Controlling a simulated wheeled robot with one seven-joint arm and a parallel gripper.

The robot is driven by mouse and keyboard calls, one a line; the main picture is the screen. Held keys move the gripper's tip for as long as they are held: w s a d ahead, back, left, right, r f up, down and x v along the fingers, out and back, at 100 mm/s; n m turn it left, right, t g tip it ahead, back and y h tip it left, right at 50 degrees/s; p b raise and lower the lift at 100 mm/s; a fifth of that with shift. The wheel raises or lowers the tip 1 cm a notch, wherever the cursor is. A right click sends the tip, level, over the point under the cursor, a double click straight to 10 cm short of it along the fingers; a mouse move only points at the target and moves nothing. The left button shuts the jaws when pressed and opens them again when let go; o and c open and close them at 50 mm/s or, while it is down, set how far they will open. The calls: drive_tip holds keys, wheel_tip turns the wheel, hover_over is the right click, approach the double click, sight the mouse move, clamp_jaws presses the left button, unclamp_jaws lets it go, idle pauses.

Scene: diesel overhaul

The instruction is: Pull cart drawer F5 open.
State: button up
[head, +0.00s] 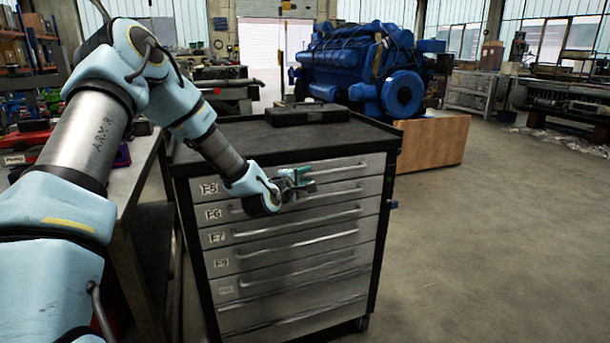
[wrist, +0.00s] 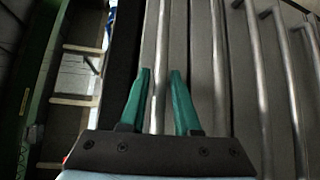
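The grey cart (head: 285,140) stands in front of me, and its drawers look shut. Drawer F5 (head: 235,180) is the top one, with a long bar handle (head: 345,167) across its front. My gripper (head: 302,180) is at this drawer front, near the middle, and hides part of the handle. In the wrist view the green fingers of my gripper (wrist: 160,72) are apart, one on each side of the nearest bar handle (wrist: 157,50). That bar runs between them, and I see no clear grip on it. The contact depth is hard to tell.
Handles of the lower drawers (wrist: 217,80) run close beside my gripper. A black case (head: 308,113) lies on the cart top. A workbench (head: 135,185) stands close on the left. A blue engine (head: 350,60) is behind. The floor (head: 480,240) to the right is clear.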

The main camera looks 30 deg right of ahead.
clamp_jaws()
idle(1.5)
